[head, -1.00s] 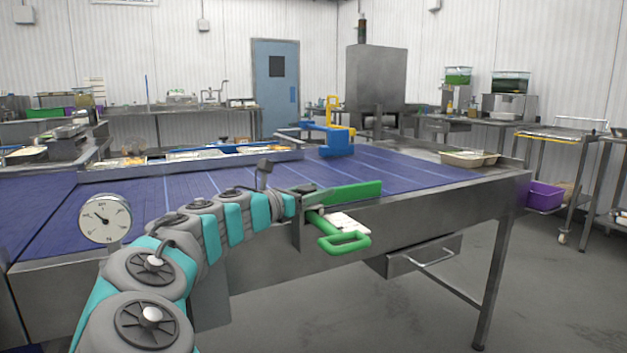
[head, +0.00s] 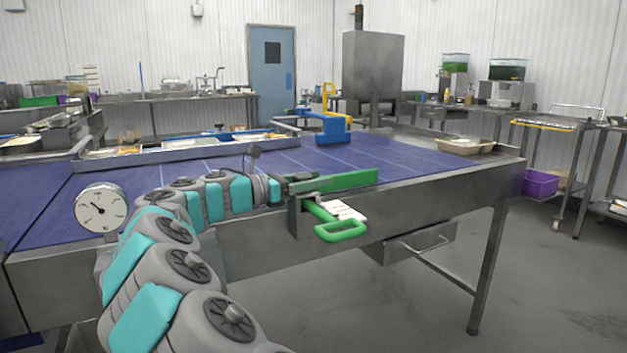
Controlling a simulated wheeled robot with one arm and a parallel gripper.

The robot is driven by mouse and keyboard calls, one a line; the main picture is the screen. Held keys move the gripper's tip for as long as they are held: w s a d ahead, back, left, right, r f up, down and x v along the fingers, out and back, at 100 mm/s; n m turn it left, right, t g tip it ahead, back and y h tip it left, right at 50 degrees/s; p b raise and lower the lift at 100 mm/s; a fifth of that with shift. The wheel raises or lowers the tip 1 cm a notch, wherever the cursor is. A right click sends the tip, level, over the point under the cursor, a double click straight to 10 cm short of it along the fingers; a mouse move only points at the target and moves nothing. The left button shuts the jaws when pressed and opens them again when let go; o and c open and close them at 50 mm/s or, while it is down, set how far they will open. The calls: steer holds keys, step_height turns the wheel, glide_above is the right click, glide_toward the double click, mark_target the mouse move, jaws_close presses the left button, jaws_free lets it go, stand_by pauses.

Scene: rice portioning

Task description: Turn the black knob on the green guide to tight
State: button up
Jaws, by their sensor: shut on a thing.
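The green guide (head: 345,181) is a flat green bar along the front edge of the blue conveyor belt. My gripper (head: 291,187) is at the guide's left end, low over the belt edge, with my arm reaching in from the lower left. It is shut at the spot where the guide is mounted. The black knob cannot be made out apart from the dark gripper, which hides that spot. How far the knob is turned cannot be seen.
A green loop handle (head: 341,231) with a white tag (head: 345,210) sticks out below the guide. A round dial gauge (head: 101,208) stands at the left front edge. A blue and yellow fixture (head: 327,127) and a beige tray (head: 459,146) are farther back. The belt's right part is clear.

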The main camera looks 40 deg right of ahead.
steer(key=o, duration=1.4)
steer(key=shift+c, duration=0.2)
steer(key=shift+a, duration=0.1)
steer(key=w+a, duration=0.1)
steer(key=a, duration=0.6)
steer(key=shift+w+a, duration=0.2)
steer(key=shift+w, duration=0.05)
